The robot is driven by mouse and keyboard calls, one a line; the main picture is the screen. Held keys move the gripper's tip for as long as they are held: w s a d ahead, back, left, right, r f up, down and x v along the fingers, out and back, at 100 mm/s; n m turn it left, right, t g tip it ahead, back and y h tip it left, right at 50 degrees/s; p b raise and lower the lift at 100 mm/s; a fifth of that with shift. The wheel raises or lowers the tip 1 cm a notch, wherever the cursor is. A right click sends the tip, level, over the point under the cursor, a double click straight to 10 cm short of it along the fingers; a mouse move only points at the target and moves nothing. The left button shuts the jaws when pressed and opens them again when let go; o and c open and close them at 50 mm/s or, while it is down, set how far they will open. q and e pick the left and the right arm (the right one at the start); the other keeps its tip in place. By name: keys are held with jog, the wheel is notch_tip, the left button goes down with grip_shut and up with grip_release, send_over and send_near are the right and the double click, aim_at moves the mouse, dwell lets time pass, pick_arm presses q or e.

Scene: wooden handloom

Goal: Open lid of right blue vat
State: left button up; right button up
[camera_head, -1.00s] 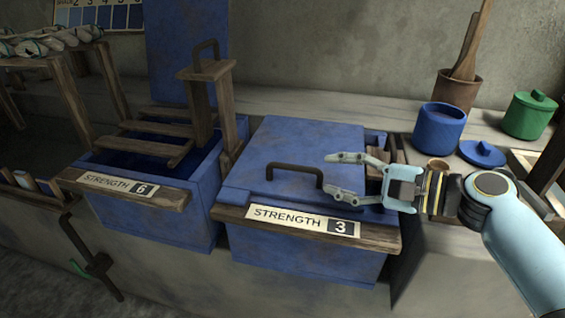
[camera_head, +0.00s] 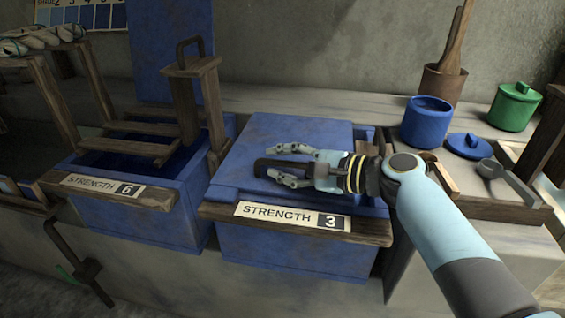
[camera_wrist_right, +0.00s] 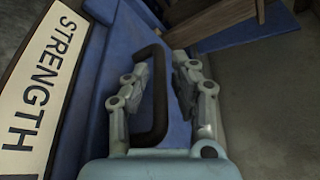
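The right blue vat (camera_head: 290,248) carries a wooden front board with a "STRENGTH 3" label (camera_head: 292,216). Its blue lid (camera_head: 290,132) lies flat and shut on top. The lid's dark handle (camera_head: 262,163) is partly hidden by my right gripper (camera_head: 276,162) in the head view. My right gripper is open over the lid, with one finger on each side of the handle's bar. In the right wrist view the handle (camera_wrist_right: 160,95) stands between the spread fingers (camera_wrist_right: 160,72), and I cannot tell whether they touch it. My left gripper is out of view.
The left blue vat (camera_head: 185,215), labelled "STRENGTH 6", stands open with a wooden frame (camera_head: 190,95) in it and a blue panel (camera_head: 172,50) upright behind. A blue pot (camera_head: 425,125), a green pot (camera_head: 514,108) and a tray (camera_head: 490,209) are at the right.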

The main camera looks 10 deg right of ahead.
grip_shut()
